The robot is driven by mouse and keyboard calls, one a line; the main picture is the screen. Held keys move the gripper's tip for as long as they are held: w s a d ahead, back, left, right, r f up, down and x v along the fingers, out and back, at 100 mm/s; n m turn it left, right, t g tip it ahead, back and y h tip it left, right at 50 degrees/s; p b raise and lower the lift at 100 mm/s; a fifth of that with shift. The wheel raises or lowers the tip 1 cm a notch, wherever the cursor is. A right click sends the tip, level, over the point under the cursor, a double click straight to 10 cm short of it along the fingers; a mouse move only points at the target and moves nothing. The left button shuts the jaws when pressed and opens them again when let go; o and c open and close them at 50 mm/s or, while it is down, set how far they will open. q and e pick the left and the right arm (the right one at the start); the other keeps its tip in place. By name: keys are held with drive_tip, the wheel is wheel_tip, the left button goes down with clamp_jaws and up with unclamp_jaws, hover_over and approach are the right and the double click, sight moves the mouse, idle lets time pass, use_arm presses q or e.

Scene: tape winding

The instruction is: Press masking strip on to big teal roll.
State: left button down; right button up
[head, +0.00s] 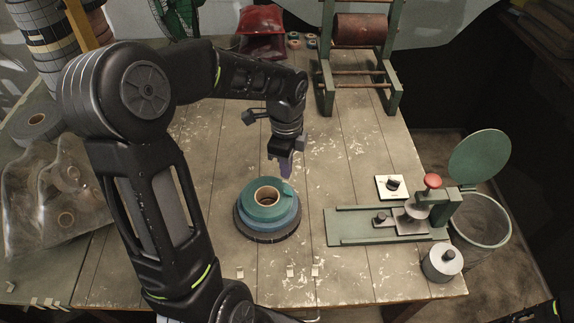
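The big teal roll (254,206) lies flat in the middle of the table, on top of a blue roll (242,221) and a wider dark disc. Its pale core faces up, and a teal flap sits at its upper right. My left gripper (284,168) points down just beyond the roll's upper right edge; whether its narrow purple-grey tip is open, shut or touching the roll is too small to tell. Small cream strips (290,271) stick along the table's front edge; none shows clearly on the roll or in the gripper. My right gripper is not in view.
A green winding fixture (390,228) with a red knob stands at the right, beside a metal weight (442,262) and a mesh bin (482,222). A green rack with a red roller (360,30) stands at the back.

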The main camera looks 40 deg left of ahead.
use_arm(q)
drive_tip(key=shift+w+f, duration=0.1)
drive_tip(key=shift+f, duration=0.15)
drive_tip(key=b, duration=0.4)
hover_over(286, 192)
wheel_tip(286, 192, down, 4)
drive_tip(key=shift+f, duration=0.15)
drive_tip(key=shift+f+b, duration=0.5)
drive_tip(key=shift+f, duration=0.35)
drive_tip(key=shift+f, duration=0.3)
drive_tip(key=shift+f, duration=0.1)
idle(1.4)
drive_tip(key=c, duration=2.1)
unclamp_jaws()
drive_tip(key=o, duration=0.5)
drive_tip(key=shift+c, duration=0.2)
drive_tip(key=shift+o, duration=0.5)
